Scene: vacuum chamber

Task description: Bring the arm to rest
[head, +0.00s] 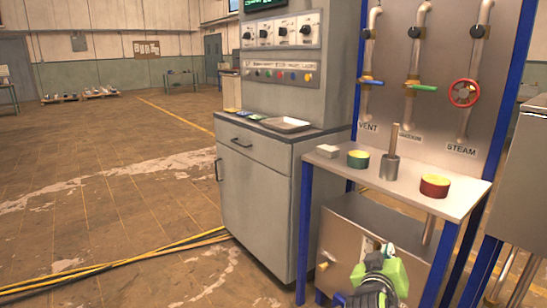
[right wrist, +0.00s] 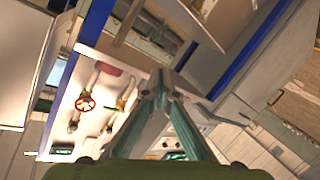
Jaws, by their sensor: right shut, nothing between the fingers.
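My right gripper (head: 388,250) is low in the head view, in front of the blue-legged bench and the steel box under it. Its body is green and dark. In the right wrist view the two fingers of the right gripper (right wrist: 163,82) come together at their tips, with nothing between them. It is apart from the things on the bench. My left gripper is in neither view.
The bench (head: 455,196) holds a metal cylinder (head: 389,167), a green-yellow round piece (head: 358,158) and a red-yellow one (head: 435,186). A grey control cabinet (head: 255,190) stands left of it. Yellow cables (head: 130,261) cross the floor; open floor lies at left.

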